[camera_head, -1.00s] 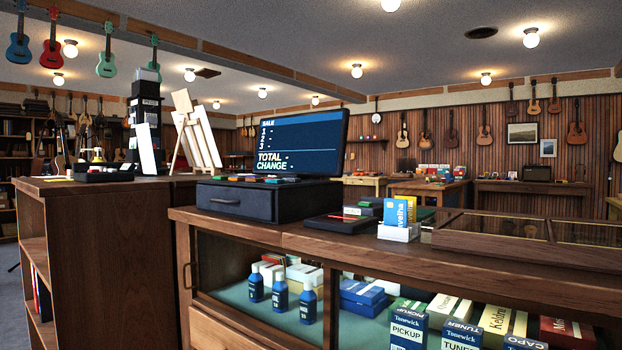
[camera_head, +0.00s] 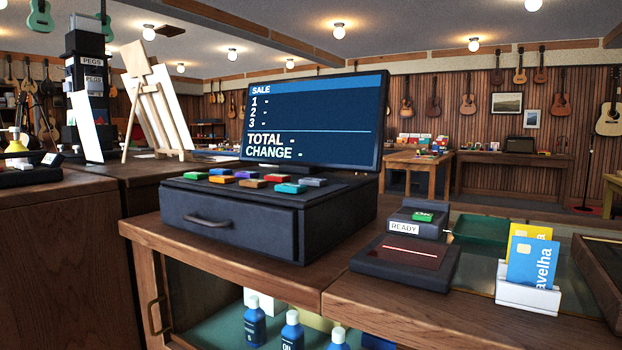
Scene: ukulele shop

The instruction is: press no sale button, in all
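The cash register (camera_head: 250,222) stands on the wooden counter, a dark box with a shut drawer that has a handle (camera_head: 206,219). Several coloured keys lie in rows on its top, among them a green key (camera_head: 194,176), a purple key (camera_head: 245,174), a red key (camera_head: 276,178), a teal key (camera_head: 290,188) and a grey key (camera_head: 313,182). Their labels are too small to read, so I cannot tell which is the no sale button. The screen (camera_head: 315,120) behind the keys shows SALE, three empty lines, TOTAL and CHANGE without figures. My gripper is not in view.
A dark card terminal (camera_head: 405,262) marked READY, with a green key (camera_head: 423,217), sits right of the register. A white card holder (camera_head: 528,295) stands farther right. A wooden easel (camera_head: 155,105) and a dark display tower (camera_head: 88,75) stand at left. Bottles show under the counter glass.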

